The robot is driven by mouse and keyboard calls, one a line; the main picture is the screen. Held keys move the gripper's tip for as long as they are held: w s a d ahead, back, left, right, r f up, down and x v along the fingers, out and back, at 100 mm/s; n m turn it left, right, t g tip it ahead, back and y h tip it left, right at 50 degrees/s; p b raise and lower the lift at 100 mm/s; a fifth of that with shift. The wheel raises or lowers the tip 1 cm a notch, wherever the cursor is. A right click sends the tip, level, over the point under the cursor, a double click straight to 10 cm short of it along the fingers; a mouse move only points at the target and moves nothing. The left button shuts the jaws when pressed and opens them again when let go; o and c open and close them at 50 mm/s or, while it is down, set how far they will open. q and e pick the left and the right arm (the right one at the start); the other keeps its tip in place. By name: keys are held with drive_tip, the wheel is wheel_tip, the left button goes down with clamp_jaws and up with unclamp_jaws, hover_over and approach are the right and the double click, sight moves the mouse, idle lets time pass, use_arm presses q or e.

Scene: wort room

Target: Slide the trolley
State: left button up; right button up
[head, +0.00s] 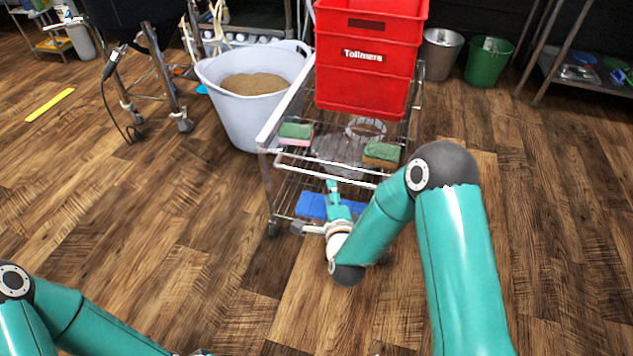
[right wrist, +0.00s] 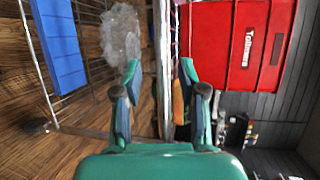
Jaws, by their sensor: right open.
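The trolley (head: 286,108) is a wire-shelved metal cart on castors, near the middle of the head view. Its front rail also shows in the right wrist view (right wrist: 163,90), running upright in the picture. My right gripper (head: 332,186) is at the trolley's front, by the upper shelf's edge. In the right wrist view the right gripper (right wrist: 160,70) is open, with one finger to each side of the rail. I cannot tell whether the fingers touch it. My left arm enters at the lower left; its fingers are outside the picture.
The trolley carries stacked red crates (head: 364,62), two sponges (head: 296,131) (head: 382,152), a clear lumpy item (head: 338,152) and a blue item below (head: 312,205). A white tub (head: 235,105) stands close at its left. Buckets (head: 488,62) stand behind right. Floor at front left is clear.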

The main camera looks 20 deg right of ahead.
sight(327, 178)
drive_tip(key=b+x, duration=0.1)
drive_tip(key=x, duration=0.6)
drive_tip(key=shift+w+f, duration=0.1)
drive_tip(key=shift+w, duration=0.1)
clamp_jaws()
